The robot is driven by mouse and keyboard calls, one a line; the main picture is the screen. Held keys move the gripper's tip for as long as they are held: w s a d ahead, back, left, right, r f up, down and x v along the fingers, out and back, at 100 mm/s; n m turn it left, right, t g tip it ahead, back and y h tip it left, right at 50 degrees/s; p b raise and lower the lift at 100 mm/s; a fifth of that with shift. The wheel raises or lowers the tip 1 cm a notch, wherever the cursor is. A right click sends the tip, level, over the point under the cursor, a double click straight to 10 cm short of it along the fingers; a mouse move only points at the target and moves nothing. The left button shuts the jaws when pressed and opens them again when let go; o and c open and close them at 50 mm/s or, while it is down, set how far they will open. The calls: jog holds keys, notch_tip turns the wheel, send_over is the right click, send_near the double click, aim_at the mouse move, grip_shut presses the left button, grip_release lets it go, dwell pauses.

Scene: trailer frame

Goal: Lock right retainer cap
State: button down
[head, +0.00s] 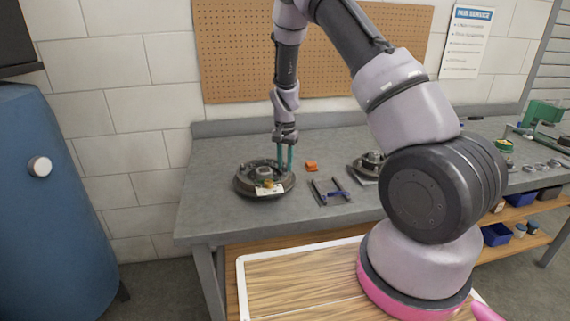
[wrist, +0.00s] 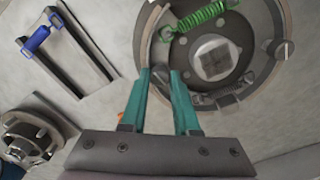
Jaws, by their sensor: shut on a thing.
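The round brake assembly (head: 242,186) lies flat on the grey bench, with curved shoes around a square-centred hub (wrist: 215,58) and a green spring (wrist: 198,17) in the wrist view. My gripper (head: 285,150) points down at its right rear side in the head view. Its teal fingers (wrist: 162,74) are closed on a small dark part, seemingly a retainer cap (wrist: 160,76), at the assembly's shoe. The fingers partly hide this part, so its rotation cannot be told. Another dark cap (wrist: 284,50) sits on the opposite shoe.
A pegboard (head: 235,60) is on the wall behind. The bench left of the assembly is clear.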

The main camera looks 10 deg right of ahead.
aim_at(285, 166)
jog(key=shift+m, duration=0.9)
jog(key=c, duration=0.6)
grip_release()
jog(key=shift+c, duration=0.2)
notch_tip(285, 166, up, 11)
jog(key=shift+f, duration=0.1)
